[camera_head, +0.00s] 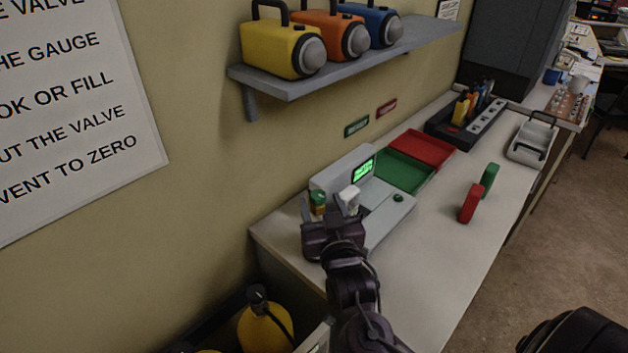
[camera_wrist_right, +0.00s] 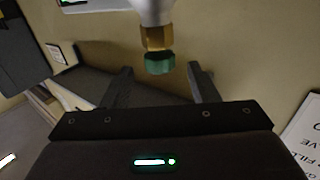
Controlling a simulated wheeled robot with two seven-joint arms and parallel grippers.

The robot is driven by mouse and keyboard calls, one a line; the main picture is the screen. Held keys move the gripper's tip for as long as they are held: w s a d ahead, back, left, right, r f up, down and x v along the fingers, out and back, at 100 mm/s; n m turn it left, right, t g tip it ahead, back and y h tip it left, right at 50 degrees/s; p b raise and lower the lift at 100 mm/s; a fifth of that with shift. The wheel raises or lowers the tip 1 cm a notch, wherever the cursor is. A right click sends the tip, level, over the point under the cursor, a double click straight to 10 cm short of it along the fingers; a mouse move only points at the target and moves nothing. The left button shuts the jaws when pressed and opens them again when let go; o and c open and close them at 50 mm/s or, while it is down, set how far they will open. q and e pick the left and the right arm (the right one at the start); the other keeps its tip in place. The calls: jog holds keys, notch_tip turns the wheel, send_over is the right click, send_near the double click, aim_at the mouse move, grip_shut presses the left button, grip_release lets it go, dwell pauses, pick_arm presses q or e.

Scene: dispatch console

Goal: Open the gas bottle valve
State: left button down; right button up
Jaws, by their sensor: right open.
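The gas bottle valve (camera_head: 317,198) has a green knob on a brass collar and stands at the left end of the grey console (camera_head: 388,209) in the head view. In the right wrist view the green knob (camera_wrist_right: 159,64) hangs below its brass collar and pale bottle (camera_wrist_right: 152,10), as that picture is upside down. My right gripper (camera_head: 321,212) is open, with the knob lined up between its fingertips. I cannot tell whether it touches. It hides the bottle body in the head view. My left gripper is out of view.
The console's lit green screen (camera_head: 363,170) stands behind the gripper. A shelf (camera_head: 290,88) overhangs the wall; a yellow cylinder (camera_head: 262,331) is below the desk.

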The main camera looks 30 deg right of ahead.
aim_at(316, 190)
jog(key=p+x, duration=0.1)
jog(key=x, duration=0.3)
jog(key=shift+r, duration=0.1)
jog(key=shift+x, duration=0.8)
jog(key=c, duration=1)
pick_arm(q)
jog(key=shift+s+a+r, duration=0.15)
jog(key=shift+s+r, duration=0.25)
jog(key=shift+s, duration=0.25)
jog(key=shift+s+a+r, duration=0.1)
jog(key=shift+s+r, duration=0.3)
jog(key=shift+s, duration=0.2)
